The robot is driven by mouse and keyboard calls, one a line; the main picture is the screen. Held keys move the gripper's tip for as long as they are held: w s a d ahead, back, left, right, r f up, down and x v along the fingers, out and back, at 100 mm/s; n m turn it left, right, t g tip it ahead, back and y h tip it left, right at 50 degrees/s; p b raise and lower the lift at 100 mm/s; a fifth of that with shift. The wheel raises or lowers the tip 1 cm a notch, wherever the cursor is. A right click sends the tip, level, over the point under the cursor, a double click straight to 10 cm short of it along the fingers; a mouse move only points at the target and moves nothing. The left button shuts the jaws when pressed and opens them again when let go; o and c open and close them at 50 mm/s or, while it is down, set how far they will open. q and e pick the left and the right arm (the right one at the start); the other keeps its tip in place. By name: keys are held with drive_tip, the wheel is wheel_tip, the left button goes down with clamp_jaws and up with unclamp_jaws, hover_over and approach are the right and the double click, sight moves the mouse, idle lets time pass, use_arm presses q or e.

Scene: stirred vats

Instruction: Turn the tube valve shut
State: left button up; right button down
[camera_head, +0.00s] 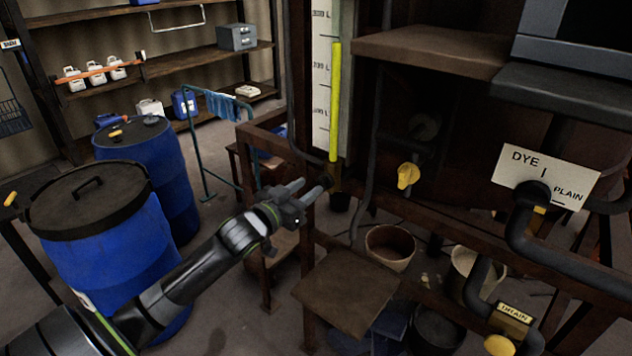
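A clear upright level tube (335,100) filled with yellow stands against a white scale marked in litres. A dark brownish fitting (333,178) sits at its foot, beside a rusty rail; its handle position is too dark to tell. A yellow valve handle (407,176) sticks out to the right of the tube; I cannot tell which pipe it serves. My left gripper (308,190) points right, just left of and slightly below the tube's foot. Its two fingers are apart with nothing between them. My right gripper is not in view.
A "DYE / PLAIN" sign (545,178) hangs by a dark pipe at right. A drain label (514,313) is below, near another yellow handle (498,345). A brown board (347,290) and bucket (390,246) lie under the rail. Blue drums (115,265) stand left.

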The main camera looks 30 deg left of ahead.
sight(318, 180)
use_arm(q)
drive_tip(key=shift+w+d, duration=0.2)
drive_tip(key=shift+w, duration=1.95)
clamp_jaws()
